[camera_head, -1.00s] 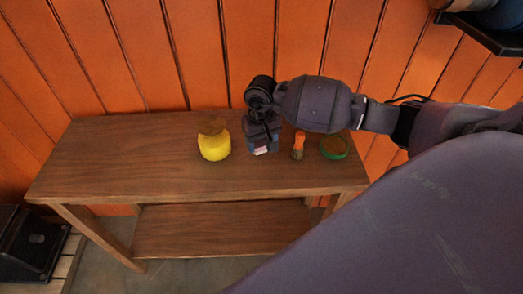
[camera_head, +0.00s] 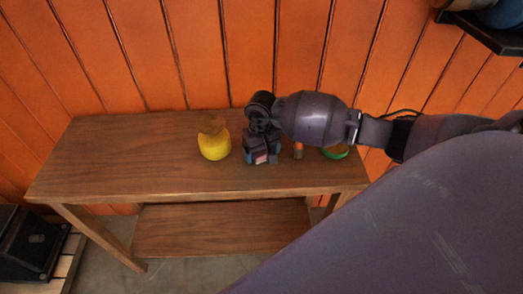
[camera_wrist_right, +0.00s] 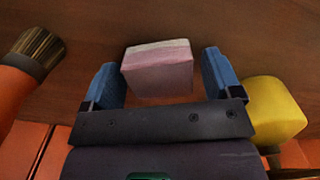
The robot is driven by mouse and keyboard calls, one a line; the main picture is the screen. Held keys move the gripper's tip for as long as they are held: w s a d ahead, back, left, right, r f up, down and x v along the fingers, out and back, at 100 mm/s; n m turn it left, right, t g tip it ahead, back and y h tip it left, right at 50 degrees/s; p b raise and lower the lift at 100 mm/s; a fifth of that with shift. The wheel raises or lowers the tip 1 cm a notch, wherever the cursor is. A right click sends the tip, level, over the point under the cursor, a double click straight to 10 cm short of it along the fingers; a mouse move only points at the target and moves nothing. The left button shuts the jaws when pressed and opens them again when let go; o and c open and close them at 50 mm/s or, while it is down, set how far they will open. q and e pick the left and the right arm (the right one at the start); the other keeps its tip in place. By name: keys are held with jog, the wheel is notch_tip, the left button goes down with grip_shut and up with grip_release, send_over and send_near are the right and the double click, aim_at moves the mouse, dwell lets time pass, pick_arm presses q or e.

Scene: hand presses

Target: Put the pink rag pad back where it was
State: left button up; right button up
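The pink rag pad (camera_wrist_right: 157,72) is a small pink block with a paler edge. In the right wrist view it lies between the two blue-padded fingers of my right gripper (camera_wrist_right: 158,85), with a narrow gap on each side. In the head view only a small pink patch of the pad (camera_head: 261,157) shows between the fingers of my right gripper (camera_head: 262,160), above the wooden table (camera_head: 120,165). The fingers stand apart, so the gripper is open around the pad. Whether the pad rests fully on the tabletop is hard to see. My left gripper is not in view.
A yellow container with a brownish upper part (camera_head: 214,146) stands just left of the gripper. An orange-handled brush (camera_head: 298,151) and a green-rimmed round item (camera_head: 336,153) sit to its right, partly hidden by my arm. The table's left half is clear. An orange wall (camera_head: 150,60) stands behind.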

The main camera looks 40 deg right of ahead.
aim_at(262, 151)
dwell(0.3)
notch_tip(262, 151, up, 12)
jog(key=shift+r, duration=0.1)
dwell(0.5)
jog(key=shift+a, duration=0.1)
dwell(0.3)
